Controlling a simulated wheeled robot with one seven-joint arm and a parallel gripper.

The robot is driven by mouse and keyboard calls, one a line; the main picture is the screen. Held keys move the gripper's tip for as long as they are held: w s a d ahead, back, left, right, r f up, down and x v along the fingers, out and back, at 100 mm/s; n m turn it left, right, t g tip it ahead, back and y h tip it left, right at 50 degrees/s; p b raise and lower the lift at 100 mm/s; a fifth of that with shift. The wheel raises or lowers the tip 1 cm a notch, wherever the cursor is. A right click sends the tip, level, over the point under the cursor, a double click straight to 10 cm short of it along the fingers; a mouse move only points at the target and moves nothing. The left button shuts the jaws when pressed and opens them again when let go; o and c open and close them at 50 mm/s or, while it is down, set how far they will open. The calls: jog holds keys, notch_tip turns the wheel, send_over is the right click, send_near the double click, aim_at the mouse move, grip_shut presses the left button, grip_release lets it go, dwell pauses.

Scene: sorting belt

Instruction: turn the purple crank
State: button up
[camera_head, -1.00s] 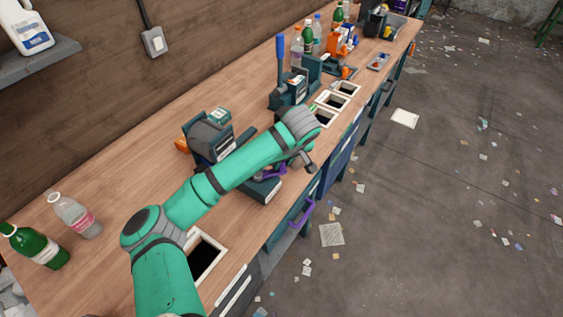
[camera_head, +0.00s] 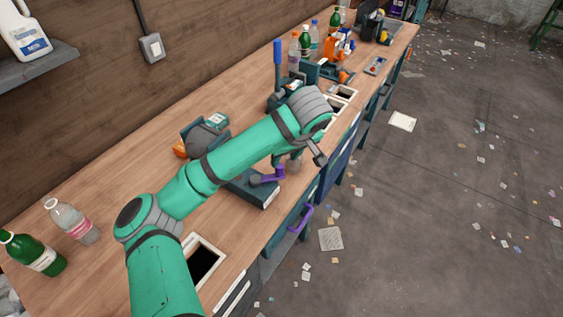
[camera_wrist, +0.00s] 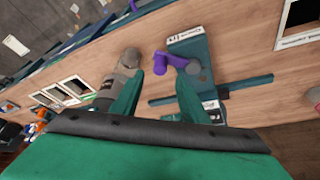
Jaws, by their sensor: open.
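The purple crank (camera_head: 268,178) sits on a dark teal box (camera_head: 248,190) near the bench's front edge. In the wrist view, the crank (camera_wrist: 176,61) lies just beyond my fingertips, with its purple knob in line with the gap. The crank's grey hub (camera_wrist: 193,68) is beside the right finger. My gripper (camera_wrist: 157,78) is open, its two teal fingers apart with nothing held between them. In the head view my arm hides most of the gripper, which is just above the crank. I cannot tell whether a finger touches it.
A grey-brown cylindrical piece (camera_wrist: 130,59) shows beside the left finger. A blue-handled lever (camera_head: 278,53) stands farther along the bench. A square bench opening (camera_head: 203,262) is nearer. A purple drawer handle (camera_head: 301,219) is below the bench edge.

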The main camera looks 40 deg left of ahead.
jog(key=shift+v, duration=1)
